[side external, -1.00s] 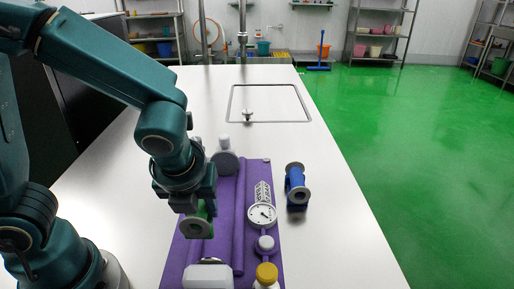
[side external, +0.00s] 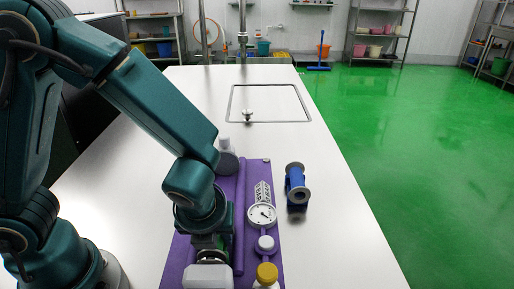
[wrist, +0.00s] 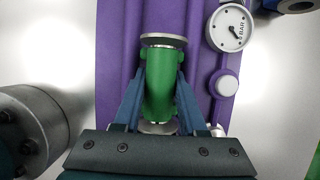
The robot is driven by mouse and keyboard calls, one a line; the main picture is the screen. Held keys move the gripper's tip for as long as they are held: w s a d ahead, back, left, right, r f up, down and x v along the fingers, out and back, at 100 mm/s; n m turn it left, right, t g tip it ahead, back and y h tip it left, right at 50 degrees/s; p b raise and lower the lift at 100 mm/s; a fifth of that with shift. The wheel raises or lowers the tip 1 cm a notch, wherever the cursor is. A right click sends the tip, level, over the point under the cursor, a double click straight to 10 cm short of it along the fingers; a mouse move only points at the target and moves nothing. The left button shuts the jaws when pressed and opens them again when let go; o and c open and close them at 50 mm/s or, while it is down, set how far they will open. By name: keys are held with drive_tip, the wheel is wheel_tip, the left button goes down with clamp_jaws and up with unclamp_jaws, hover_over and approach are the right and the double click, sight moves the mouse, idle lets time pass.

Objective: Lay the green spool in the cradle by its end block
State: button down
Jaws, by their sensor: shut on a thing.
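The green spool (wrist: 159,80) has a green body with grey metal flanges at both ends. My gripper (wrist: 160,92) is shut on it, with one blue finger on each side of the body. In the wrist view the spool lies lengthwise over the purple mat (wrist: 111,60), which has long raised ridges. In the side view my gripper (side external: 212,243) is low over the mat's near left part, just behind a white block (side external: 208,277). The arm hides most of the spool there. I cannot tell which part is the cradle, nor whether the spool touches the mat.
Right of the gripper on the mat are a pressure gauge (side external: 262,215), a white-capped fitting (side external: 265,244) and a yellow-capped bottle (side external: 266,273). A grey flanged part (side external: 228,163) stands behind. A blue spool (side external: 296,184) sits farther right. The rear table is mostly clear.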

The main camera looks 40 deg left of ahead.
drive_tip(key=shift+f, duration=0.15)
drive_tip(key=c, duration=0.8)
unclamp_jaws()
drive_tip(key=shift+o, duration=0.2)
